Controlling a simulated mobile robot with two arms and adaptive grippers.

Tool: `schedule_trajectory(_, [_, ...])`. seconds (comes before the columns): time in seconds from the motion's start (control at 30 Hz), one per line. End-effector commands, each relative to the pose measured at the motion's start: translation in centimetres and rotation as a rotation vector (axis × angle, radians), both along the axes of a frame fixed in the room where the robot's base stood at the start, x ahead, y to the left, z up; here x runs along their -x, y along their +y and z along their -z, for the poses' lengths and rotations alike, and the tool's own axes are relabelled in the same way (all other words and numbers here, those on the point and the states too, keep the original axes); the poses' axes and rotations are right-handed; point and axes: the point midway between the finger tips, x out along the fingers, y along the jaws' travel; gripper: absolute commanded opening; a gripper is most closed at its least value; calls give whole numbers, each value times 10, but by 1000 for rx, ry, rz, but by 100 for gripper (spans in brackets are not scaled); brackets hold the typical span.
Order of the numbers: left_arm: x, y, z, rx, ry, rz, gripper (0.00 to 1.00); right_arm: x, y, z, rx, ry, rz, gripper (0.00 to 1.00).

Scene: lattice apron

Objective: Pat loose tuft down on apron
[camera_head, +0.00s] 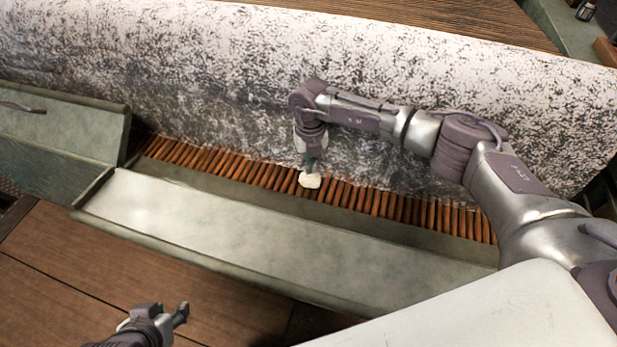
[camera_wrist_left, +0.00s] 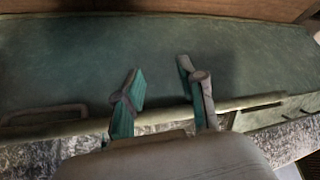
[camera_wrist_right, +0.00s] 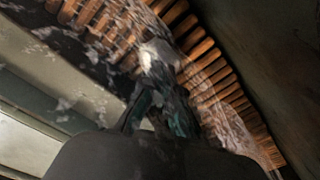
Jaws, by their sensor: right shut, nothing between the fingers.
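The loose tuft (camera_head: 310,180) is a small pale clump on the slatted wooden apron (camera_head: 225,165), near its middle. It also shows in the right wrist view (camera_wrist_right: 160,52), just beyond my fingertips. My right gripper (camera_head: 311,163) is shut and points down at the tuft, touching it or very close; I cannot tell which. In the right wrist view its fingers (camera_wrist_right: 158,100) are together, with pale wisps around them. My left gripper (camera_head: 183,312) is low at the left of the head view, over the floor, away from the apron. In the left wrist view its fingers (camera_wrist_left: 165,95) stand apart, empty.
A large speckled fibre sheet (camera_head: 250,60) rises behind the apron. A grey-green metal ledge (camera_head: 250,225) runs along the front. A metal box-like cover (camera_head: 60,125) stands at the left. The wooden floor (camera_head: 70,270) in front is clear.

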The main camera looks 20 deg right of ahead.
Motion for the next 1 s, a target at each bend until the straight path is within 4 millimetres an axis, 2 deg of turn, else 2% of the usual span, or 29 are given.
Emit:
schedule_trajectory(0.57, [44,14,10,-45,220,-18,40,0,0,-14,0,-1,0,0])
schedule_trajectory(0.87, [54,17,-9,-55,267,-22,40,0,0,-41,0,-1,1,0])
schedule_trajectory(1.0, [51,16,3,-56,277,-21,40,0,0,-43,0,0,1,0])
